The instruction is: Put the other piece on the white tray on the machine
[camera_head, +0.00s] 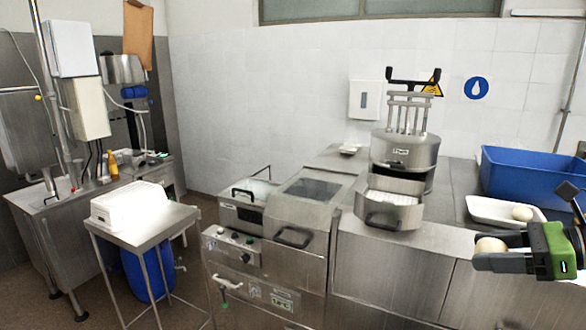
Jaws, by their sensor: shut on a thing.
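My gripper (497,250), with black fingers and a green body, is at the lower right in front of the counter. It is shut on a round, pale dough-coloured piece (490,245). A similar piece (522,213) sits in a white tray (483,208) on the counter, behind my gripper. The steel machine (407,147) stands left of them on the counter. A white perforated tray (390,198) rests in its low front part, under the round head. I see no piece on that tray, though its detail is small. My gripper is apart from the machine.
A blue bin (530,178) stands behind the counter tray. A small white dish (348,149) lies left of the machine. A steel lidded unit (300,205) is further left. A side table (150,228) holds a white box (130,202). Bare counter lies between machine and tray.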

